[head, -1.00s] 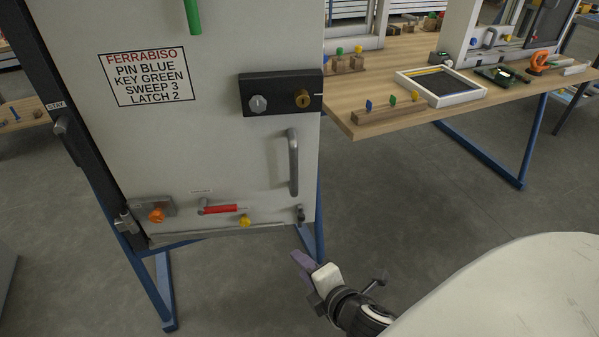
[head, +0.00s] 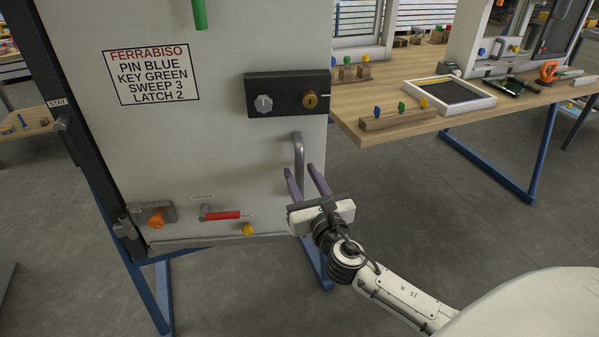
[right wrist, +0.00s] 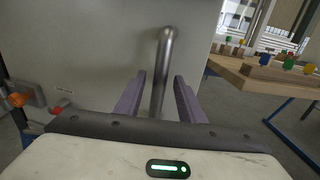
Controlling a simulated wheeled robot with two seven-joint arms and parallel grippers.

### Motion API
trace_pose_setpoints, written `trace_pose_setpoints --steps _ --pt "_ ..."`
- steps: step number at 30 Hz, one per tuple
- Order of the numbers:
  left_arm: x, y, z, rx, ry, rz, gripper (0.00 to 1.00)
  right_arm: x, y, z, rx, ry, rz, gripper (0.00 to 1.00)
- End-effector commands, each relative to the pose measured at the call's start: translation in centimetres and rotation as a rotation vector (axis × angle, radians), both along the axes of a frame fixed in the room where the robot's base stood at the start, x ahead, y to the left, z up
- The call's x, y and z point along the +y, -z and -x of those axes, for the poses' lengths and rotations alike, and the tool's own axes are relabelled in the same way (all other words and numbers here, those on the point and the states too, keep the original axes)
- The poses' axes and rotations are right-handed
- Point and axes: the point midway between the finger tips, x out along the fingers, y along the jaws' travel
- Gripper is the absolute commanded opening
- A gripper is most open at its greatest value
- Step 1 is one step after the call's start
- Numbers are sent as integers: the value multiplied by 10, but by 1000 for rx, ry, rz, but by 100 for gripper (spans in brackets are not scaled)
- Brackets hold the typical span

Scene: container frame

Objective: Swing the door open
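The pale grey door (head: 220,150) fills the left half of the head view, with a printed sign on it. Its grey vertical bar handle (head: 299,152) is near the right edge, below a black lock plate (head: 287,93) with a grey knob and a brass cylinder. My right gripper (head: 305,179) is open in front of the handle's lower part. In the right wrist view the handle (right wrist: 163,70) stands between the two purple-grey fingers (right wrist: 157,98), with gaps to both sides. Whether the fingertips reach past the bar is unclear. My left gripper is not in view.
A red-sleeved lever (head: 222,215), an orange knob (head: 156,219) and a yellow knob (head: 247,229) sit low on the door. A wooden table (head: 400,125) with keys and a tray stands to the right. Floor between door and table is clear.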

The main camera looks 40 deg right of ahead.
Motion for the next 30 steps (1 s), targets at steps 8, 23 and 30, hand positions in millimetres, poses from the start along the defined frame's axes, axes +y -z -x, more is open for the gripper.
trace_pose_setpoints --steps 8,23,30 --pt "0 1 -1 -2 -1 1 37 -6 0 -19 1 -1 -1 36" --pt "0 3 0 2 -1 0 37 -5 1 -18 1 0 -3 0" --pt "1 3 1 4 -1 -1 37 -3 1 -18 1 2 -3 0"
